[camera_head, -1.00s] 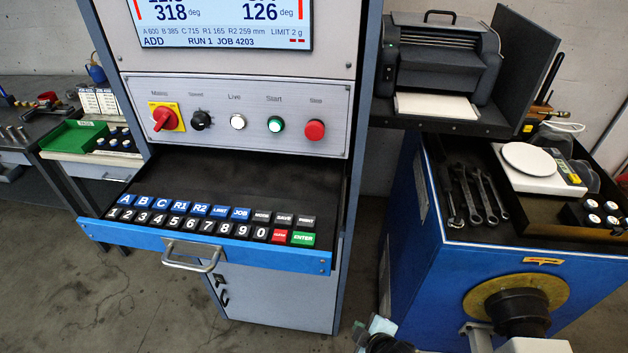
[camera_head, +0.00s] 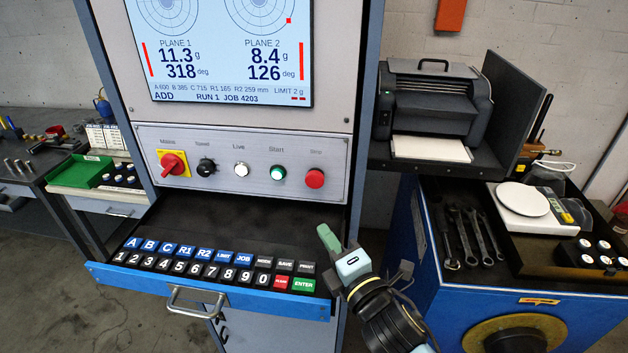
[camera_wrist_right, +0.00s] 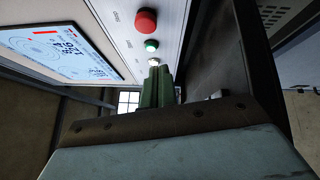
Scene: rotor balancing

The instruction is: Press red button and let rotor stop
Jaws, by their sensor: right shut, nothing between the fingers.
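The red button (camera_head: 315,178) is at the right end of the cabinet's control panel, labelled Stop. It also shows in the right wrist view (camera_wrist_right: 146,20). My right gripper (camera_head: 324,232) is shut and empty, with green fingers. It is below the red button and in front of the panel, apart from the button in the head view. In the wrist view its fingers (camera_wrist_right: 157,88) point along the panel. The rotor itself is not clearly visible; a dark shaft end with a yellow disc (camera_head: 515,335) shows at the lower right. My left gripper is not in view.
The green Start button (camera_head: 278,173) sits left of the red one. A screen (camera_head: 225,50) above reads plane 1 and plane 2 values. A keyboard drawer (camera_head: 200,285) juts out below the panel. A printer (camera_head: 435,105) and a blue bench (camera_head: 420,240) stand at right.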

